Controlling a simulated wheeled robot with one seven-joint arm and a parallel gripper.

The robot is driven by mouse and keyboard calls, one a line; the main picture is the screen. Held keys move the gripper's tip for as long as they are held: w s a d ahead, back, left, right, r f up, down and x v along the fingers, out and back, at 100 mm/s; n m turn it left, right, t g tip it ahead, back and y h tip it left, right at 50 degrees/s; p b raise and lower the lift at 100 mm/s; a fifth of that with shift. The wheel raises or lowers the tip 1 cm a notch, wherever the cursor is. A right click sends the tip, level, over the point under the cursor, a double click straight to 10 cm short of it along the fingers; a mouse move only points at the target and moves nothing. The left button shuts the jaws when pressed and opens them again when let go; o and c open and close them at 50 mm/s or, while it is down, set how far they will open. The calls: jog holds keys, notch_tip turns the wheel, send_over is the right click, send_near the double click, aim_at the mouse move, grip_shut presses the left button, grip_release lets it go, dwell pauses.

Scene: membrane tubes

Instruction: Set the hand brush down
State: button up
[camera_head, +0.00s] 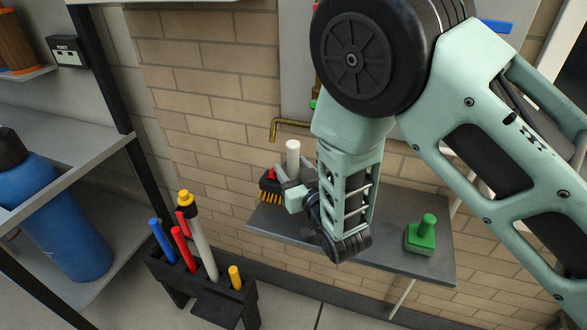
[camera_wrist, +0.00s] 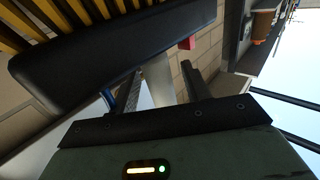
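The hand brush has a dark block, yellow bristles and a bit of red. In the head view the brush (camera_head: 270,188) is at the left end of the grey wall shelf (camera_head: 400,260), bristles down. I cannot tell whether the bristles touch it. My gripper (camera_head: 289,187) is right beside the brush. In the wrist view the block (camera_wrist: 110,55) fills the upper left and hides where the fingertips meet the brush. The fingers stand apart with a gap between them. Whether they grip the red part (camera_wrist: 187,43) is hidden.
A white cylinder (camera_head: 293,158) stands behind my gripper, under a brass tap pipe (camera_head: 290,123). A green handled block (camera_head: 421,237) sits at the shelf's right end. A dark rack (camera_head: 180,283) with several coloured tubes stands at lower left. The shelf's middle is partly hidden by my arm.

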jog(key=shift+r, duration=0.2)
jog(key=s+d+g, duration=0.1)
jog(key=s, duration=0.2)
jog(key=s+d+m+g+h+b, duration=0.1)
jog(key=s, duration=0.3)
jog(key=s+d+f+g+b, duration=0.1)
jog(key=s+d, duration=0.1)
jog(key=s, duration=0.1)
jog(key=shift+s+d+g+h, duration=0.1)
jog(key=shift+s+g+h, duration=0.1)
jog(key=shift+g+h, duration=0.1)
jog(key=s+d+r+n+g+h, duration=0.1)
jog(key=s+d+r+g, duration=0.1)
jog(key=s, duration=0.4)
jog(key=s+d+r+n+g+h, duration=0.1)
jog(key=s+d+r+g+h, duration=0.1)
jog(key=s+g, duration=0.4)
jog(key=s+d+r+n+g+h, duration=0.1)
jog(key=s+d+r+g+h, duration=0.1)
jog(key=s, duration=0.6)
jog(key=d+r+g, duration=0.1)
jog(key=d+g, duration=0.1)
jog(key=d, duration=0.1)
jog(key=shift+s+d+r+n+g, duration=0.15)
jog(key=shift+d+r+n+g, duration=0.15)
jog(key=shift+g, duration=0.1)
